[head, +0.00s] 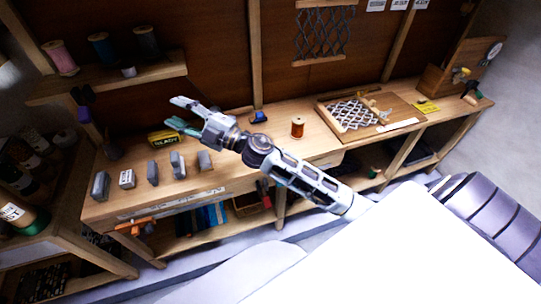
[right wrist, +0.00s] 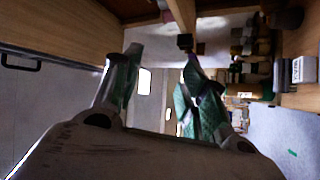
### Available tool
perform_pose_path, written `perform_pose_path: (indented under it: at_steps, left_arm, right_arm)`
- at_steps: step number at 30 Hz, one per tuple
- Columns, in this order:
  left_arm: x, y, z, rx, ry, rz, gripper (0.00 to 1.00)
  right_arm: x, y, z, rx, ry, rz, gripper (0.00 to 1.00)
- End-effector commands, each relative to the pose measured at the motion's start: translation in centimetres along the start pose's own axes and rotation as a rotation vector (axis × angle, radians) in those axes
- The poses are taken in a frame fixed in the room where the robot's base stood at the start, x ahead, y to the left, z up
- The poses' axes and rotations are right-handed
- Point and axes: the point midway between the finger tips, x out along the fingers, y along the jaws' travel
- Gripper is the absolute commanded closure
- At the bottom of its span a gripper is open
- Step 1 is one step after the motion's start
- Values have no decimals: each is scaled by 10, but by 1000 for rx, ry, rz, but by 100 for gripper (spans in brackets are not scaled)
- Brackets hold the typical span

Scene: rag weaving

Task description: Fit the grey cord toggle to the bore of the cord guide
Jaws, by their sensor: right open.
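My right gripper (head: 177,111) is open above the left part of the workbench, near the yellow-and-black box. In the right wrist view its two green-padded fingers (right wrist: 163,58) stand apart with nothing between them. Several small grey blocks stand in a row on the bench, among them one at the left end (head: 100,185) and one at the right end (head: 204,160). I cannot tell whether any of them is the grey cord toggle. I cannot pick out the cord guide or its bore with certainty. My left gripper is not in view.
The wooden bench (head: 240,178) carries an orange spool (head: 297,127), a yellow-and-black box (head: 163,138) and a board with a lattice (head: 388,122). A shelf (head: 120,78) with large spools overhangs the back left.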

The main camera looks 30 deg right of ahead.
Motion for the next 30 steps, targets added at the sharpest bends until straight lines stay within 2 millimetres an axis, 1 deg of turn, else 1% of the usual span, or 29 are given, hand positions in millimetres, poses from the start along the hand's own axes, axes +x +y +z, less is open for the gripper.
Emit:
perform_pose_path:
  at_steps: [3, 7, 11, 15, 19, 23, 26, 30]
  left_arm:
    - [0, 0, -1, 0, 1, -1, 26]
    - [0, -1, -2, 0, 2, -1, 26]
    - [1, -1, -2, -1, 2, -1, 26]
    - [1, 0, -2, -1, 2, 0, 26]
    - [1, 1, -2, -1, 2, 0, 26]
    - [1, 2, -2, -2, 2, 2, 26]
    - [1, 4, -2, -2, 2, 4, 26]
    - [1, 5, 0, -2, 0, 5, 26]
  right_arm:
    - [7, -6, -17, -76, 108, -67, 57]
    - [9, -18, -32, -155, 219, -153, 57]
    - [7, -32, -42, -233, 318, -253, 57]
    - [0, -49, -45, -316, 409, -375, 57]
    - [-10, -64, -42, -389, 479, -499, 57]
    - [-24, -77, -32, -458, 532, -634, 57]
    - [-36, -84, -20, -510, 561, -744, 57]
    - [-56, -91, 3, -575, 583, -907, 57]
